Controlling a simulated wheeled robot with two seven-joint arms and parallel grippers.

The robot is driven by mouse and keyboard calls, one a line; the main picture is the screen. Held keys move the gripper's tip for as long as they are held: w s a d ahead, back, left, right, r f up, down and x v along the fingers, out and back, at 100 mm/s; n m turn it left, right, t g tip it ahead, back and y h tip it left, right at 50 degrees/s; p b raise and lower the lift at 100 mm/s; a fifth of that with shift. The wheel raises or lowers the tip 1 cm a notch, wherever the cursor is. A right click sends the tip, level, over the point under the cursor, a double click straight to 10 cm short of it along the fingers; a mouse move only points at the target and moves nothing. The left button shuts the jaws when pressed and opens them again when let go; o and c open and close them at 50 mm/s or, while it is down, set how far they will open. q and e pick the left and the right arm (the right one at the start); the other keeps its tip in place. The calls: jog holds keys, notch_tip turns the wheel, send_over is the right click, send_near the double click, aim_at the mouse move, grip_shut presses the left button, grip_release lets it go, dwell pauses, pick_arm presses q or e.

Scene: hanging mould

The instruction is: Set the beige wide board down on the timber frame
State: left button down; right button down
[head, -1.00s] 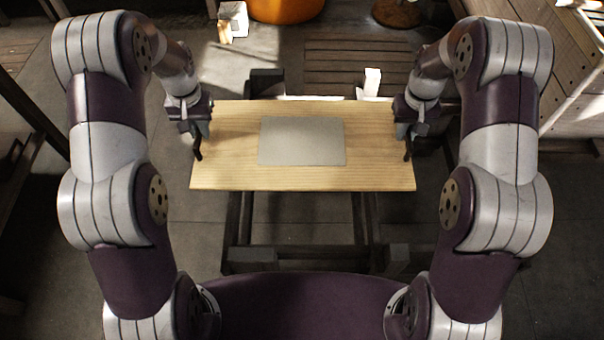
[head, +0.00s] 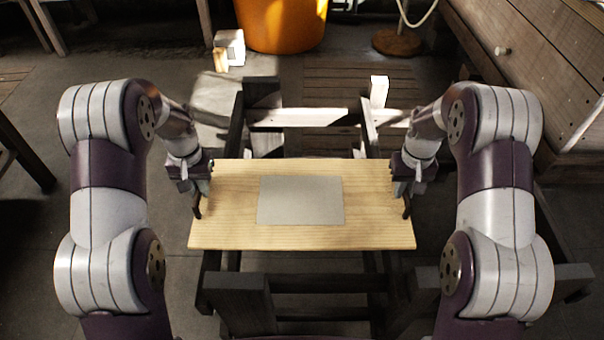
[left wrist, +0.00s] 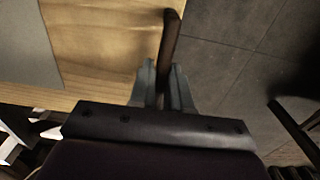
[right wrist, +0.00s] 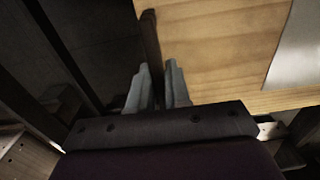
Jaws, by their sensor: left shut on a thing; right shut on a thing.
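The beige wide board (head: 230,232) is a pale wood plank with a grey rectangular patch (head: 300,200) on top and a dark upright handle near each end. My left gripper (head: 198,200) is shut on the left handle, which also shows in the left wrist view (left wrist: 170,38). My right gripper (head: 405,200) is shut on the right handle, seen in the right wrist view (right wrist: 150,38). The board looks about level. The dark timber frame (head: 320,283) lies below it, partly hidden by the board. I cannot tell the gap between them.
The frame's back rail (head: 300,116) and a pale upright block (head: 379,91) show beyond the board. An orange tub (head: 280,22) and a small white box (head: 230,45) stand farther back. A wooden plank structure (head: 535,70) is at the right. Open floor lies at the left.

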aim_at(203, 199)
pick_arm(q)
jog(key=shift+f, duration=0.1)
pick_arm(e)
jog(key=shift+f, duration=0.1)
